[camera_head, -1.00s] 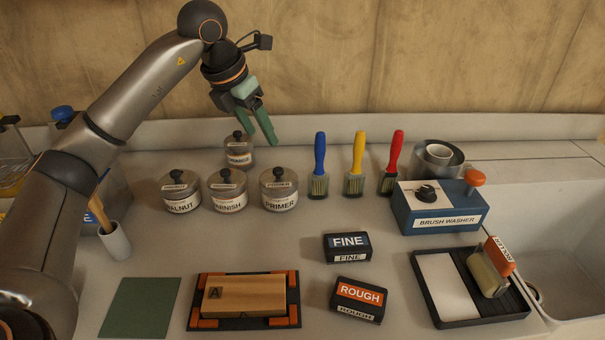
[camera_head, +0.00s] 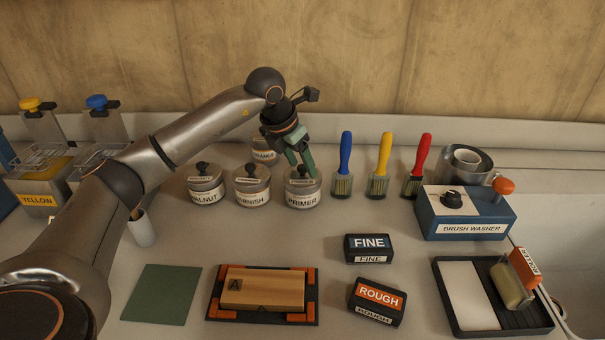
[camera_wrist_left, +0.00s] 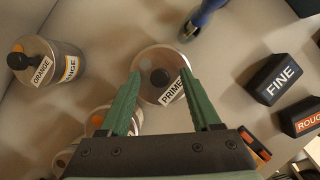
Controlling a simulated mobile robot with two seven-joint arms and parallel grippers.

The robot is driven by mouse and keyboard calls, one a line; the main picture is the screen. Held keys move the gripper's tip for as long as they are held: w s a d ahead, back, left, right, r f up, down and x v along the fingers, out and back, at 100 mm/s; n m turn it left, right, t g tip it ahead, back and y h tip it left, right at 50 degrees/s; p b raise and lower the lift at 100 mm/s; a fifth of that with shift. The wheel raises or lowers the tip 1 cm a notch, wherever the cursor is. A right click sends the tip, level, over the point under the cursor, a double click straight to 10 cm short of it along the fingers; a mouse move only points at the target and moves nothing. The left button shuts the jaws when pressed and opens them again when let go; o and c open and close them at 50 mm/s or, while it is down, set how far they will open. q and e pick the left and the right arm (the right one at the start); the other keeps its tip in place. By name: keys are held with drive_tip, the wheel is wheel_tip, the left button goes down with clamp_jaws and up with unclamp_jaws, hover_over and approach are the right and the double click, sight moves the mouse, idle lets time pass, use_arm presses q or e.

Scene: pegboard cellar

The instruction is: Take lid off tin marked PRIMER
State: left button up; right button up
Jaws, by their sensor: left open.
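The PRIMER tin (camera_head: 303,198) stands on the bench, the rightmost of a row of labelled tins. Its lid (camera_head: 302,181), with a dark knob, is on it. In the left wrist view the lid (camera_wrist_left: 162,85) and knob show from above, between and just beyond the two green fingers. My left gripper (camera_head: 301,163) is open and points down over the PRIMER tin; in the left wrist view its fingertips (camera_wrist_left: 162,77) lie on either side of the knob. It holds nothing. My right gripper is not in view.
VARNISH (camera_head: 252,198) and WALNUT (camera_head: 206,197) tins stand left, and an ORANGE tin (camera_wrist_left: 62,66) stands behind. A blue brush (camera_head: 344,165) stands close on the right, beside yellow and red ones. FINE (camera_head: 370,248) and ROUGH (camera_head: 377,301) blocks lie in front.

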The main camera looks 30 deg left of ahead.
use_arm(q)
clamp_jaws()
idle(0.5)
